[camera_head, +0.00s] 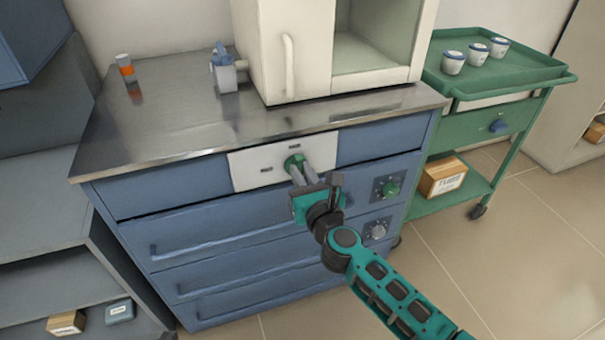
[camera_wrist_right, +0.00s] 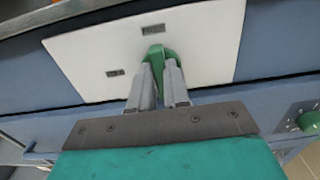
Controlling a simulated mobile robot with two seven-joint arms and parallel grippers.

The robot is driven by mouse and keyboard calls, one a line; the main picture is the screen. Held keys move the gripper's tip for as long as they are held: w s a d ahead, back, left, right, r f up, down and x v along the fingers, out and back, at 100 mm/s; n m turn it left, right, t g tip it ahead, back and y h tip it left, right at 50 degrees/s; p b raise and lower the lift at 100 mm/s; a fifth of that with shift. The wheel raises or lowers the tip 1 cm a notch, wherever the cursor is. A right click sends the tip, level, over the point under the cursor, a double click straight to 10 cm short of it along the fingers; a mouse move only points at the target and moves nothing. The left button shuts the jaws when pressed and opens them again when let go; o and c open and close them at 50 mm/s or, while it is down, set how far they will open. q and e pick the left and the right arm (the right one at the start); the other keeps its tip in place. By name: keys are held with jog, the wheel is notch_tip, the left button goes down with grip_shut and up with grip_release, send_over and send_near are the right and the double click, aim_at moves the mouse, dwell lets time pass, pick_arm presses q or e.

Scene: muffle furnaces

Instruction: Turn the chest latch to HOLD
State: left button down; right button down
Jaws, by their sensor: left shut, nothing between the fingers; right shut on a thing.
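The chest latch is a green knob (camera_head: 293,161) on a white plate (camera_head: 240,171) set in the blue chest's top front panel. The plate has two small dark labels, one above the knob (camera_wrist_right: 153,29) and one to its left (camera_wrist_right: 115,73); their lettering is too small to read. My right gripper (camera_head: 299,172) reaches the knob from the front, with its grey fingers shut on the green latch. In the right wrist view the green latch (camera_wrist_right: 156,52) shows between and just beyond the fingertips (camera_wrist_right: 160,68), partly hidden by them. My left gripper is not in view.
Lower on the chest front are a green dial (camera_head: 390,188) and a grey dial (camera_head: 378,231), right of my gripper. A white furnace (camera_head: 270,50) stands on the steel top (camera_head: 180,125). A green cart (camera_head: 480,130) with several cups stands at right.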

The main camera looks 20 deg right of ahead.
dwell(0.4)
jog(key=n+p, duration=0.2)
jog(key=n, duration=0.4)
jog(key=n+p, duration=0.2)
jog(key=n, duration=0.4)
jog(key=n+p, duration=0.3)
jog(key=n, duration=0.3)
jog(key=shift+a+f, duration=0.35)
jog(key=shift+f, duration=0.05)
dwell(0.3)
jog(key=c, duration=1.1)
grip_release()
jog(key=shift+s, duration=0.15)
